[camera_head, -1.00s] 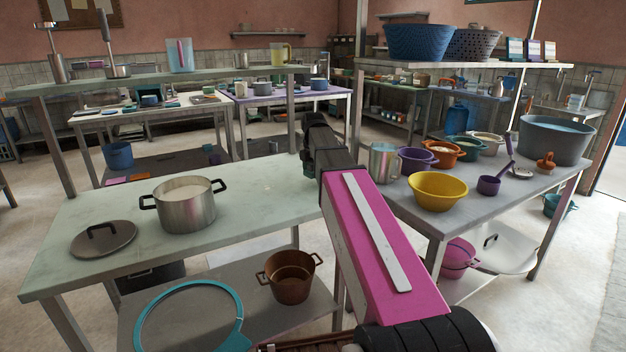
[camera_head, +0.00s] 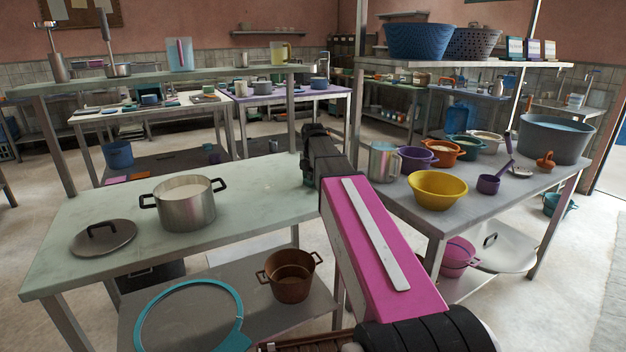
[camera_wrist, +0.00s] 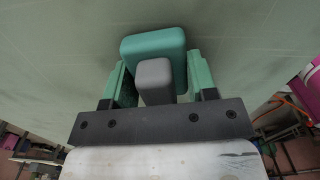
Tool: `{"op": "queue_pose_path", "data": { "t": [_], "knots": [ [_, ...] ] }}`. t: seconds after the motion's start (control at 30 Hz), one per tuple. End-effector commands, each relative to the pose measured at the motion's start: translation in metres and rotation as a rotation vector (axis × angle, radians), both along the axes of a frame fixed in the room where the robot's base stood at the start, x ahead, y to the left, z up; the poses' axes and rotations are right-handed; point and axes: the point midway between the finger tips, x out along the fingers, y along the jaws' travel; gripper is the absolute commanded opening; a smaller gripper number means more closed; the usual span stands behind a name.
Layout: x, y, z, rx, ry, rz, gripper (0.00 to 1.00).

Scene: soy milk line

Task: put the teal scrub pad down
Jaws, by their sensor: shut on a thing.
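The teal scrub pad (camera_wrist: 152,45) shows in the wrist view, between the green fingers of my gripper (camera_wrist: 157,68). My gripper is shut on it. A grey block (camera_wrist: 155,82) sits in front of the pad and hides part of it. Behind the pad is the pale green tabletop; I cannot tell whether the pad touches it. In the head view, my pink arm reaches to the right end of the pale green table (camera_head: 110,215), and its wrist hides the pad.
A steel pot (camera_head: 187,205) of whitish liquid and a dark lid (camera_head: 104,240) stand on the table's left part. The tabletop between the pot and my wrist is clear. A steel jug (camera_head: 382,163) and a yellow bowl (camera_head: 438,190) stand on the counter at right.

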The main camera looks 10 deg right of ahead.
Motion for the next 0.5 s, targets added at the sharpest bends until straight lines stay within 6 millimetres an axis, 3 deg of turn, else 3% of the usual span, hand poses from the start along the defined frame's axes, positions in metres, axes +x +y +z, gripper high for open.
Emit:
{"op": "queue_pose_path", "data": {
  "t": [0.1,0.13,0.2,0.5],
  "knots": [
    [-0.0012,0.0001,-0.0053,0.000,0.001,0.000,0.18],
    [-0.0012,0.0001,-0.0056,0.000,0.001,0.000,0.62],
    [-0.0017,0.0000,-0.0063,0.000,0.002,0.000,0.78],
    [-0.0053,-0.0010,-0.0084,-0.002,0.009,0.000,0.78]
  ]
}}
